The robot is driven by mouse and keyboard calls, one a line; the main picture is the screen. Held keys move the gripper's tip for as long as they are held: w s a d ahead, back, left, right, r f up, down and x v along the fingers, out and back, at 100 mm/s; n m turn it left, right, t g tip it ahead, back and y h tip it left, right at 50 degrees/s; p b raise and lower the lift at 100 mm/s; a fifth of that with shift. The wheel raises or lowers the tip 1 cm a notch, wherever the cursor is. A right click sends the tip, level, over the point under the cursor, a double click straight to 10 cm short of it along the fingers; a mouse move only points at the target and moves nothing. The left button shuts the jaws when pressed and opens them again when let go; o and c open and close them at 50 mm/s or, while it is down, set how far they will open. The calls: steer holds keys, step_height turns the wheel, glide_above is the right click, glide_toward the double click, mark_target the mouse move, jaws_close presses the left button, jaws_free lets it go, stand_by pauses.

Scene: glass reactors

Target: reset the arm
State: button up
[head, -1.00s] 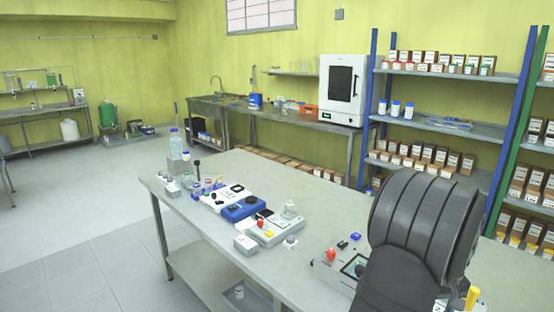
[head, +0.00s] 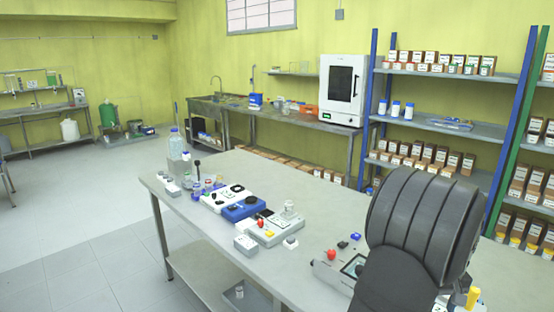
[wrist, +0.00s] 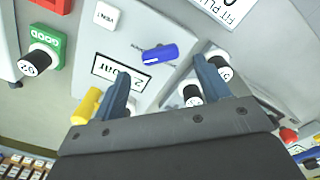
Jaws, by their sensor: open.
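My gripper (wrist: 163,88) is in the wrist view, with two blue fingers spread apart and nothing visible between them. It is over a grey panel (wrist: 133,45) with a "2 bar" label (wrist: 122,73) and a blue handle (wrist: 160,54). A yellow handle (wrist: 86,106) shows beside the left finger, and a numbered white knob (wrist: 192,95) with a black rim beside the right one. I cannot tell whether the fingers touch the panel. In the head view my dark arm fills the lower right and the gripper is hidden.
The long grey table (head: 330,195) carries a blue device (head: 243,207), a white device (head: 227,198), a clear bottle (head: 175,145) and a red knob (head: 331,254) near my arm. Shelves (head: 440,75) with boxes stand behind at right. The floor at left is open.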

step_height(320, 180, up, 14)
step_height(320, 180, down, 18)
steer(key=shift+r, duration=0.1)
steer(key=shift+n, duration=0.7)
step_height(320, 180, up, 17)
steer(key=f+m+g+y, duration=0.1)
steer(key=f+m, duration=0.2)
steer(key=f, duration=0.2)
steer(key=f+m+y, duration=0.1)
steer(key=f+m, duration=0.2)
steer(key=f, duration=0.2)
steer(key=f+m+g+y, duration=0.1)
steer(key=f+m, duration=0.2)
steer(key=f, duration=0.2)
steer(key=shift+w+d+m+g, duration=0.25)
steer(key=shift+d+m+g, duration=0.05)
steer(key=shift+m, duration=0.1)
steer(key=shift+a+f+m, duration=0.1)
steer(key=shift+f+m, duration=0.5)
steer(key=shift+f, duration=0.3)
